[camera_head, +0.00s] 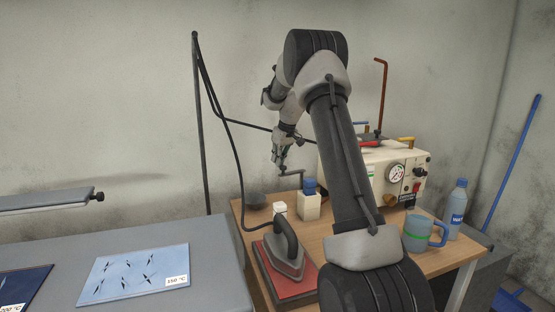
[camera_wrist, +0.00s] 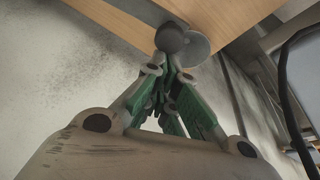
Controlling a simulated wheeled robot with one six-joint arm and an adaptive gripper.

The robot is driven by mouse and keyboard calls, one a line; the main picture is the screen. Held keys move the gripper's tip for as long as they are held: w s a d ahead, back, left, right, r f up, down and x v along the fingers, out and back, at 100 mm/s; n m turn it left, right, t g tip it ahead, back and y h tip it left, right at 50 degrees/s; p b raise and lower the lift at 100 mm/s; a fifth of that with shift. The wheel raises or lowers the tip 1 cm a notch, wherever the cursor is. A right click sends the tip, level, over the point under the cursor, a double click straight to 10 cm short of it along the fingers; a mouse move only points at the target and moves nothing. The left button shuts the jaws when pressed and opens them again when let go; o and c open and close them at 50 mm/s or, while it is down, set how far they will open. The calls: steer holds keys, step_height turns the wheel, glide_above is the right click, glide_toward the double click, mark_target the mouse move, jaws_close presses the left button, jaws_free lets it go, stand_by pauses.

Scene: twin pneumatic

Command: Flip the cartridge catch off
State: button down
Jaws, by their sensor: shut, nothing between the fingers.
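My gripper (camera_head: 280,162) is shut and empty at the left of the white machine (camera_head: 378,165) in the head view. It hangs close to a dark crank-like handle (camera_head: 292,173); I cannot tell whether they touch. In the wrist view the green-sided fingers of my gripper (camera_wrist: 173,72) converge below a dark grey ball (camera_wrist: 169,38) and a lighter grey disc (camera_wrist: 195,48). I cannot make out the cartridge catch for certain. My arm hides the machine's left part.
A mug (camera_head: 418,233) and a water bottle (camera_head: 455,208) stand right. A cable hangs left.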

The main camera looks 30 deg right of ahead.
mark_target(282, 175)
steer(key=s+n, duration=0.2)
steer(key=s+n+y, duration=0.1)
steer(key=s+n, duration=0.1)
steer(key=shift+a+g+y, duration=0.2)
steer(key=shift+g+y, duration=0.1)
steer(key=s+d+n+g+y, duration=0.1)
steer(key=s+d+n+g, duration=0.2)
steer(key=s+d+n, duration=0.2)
steer(key=shift+s+n+y, duration=0.4)
steer(key=shift+s+n, duration=1.1)
steer(key=shift+n, duration=1.3)
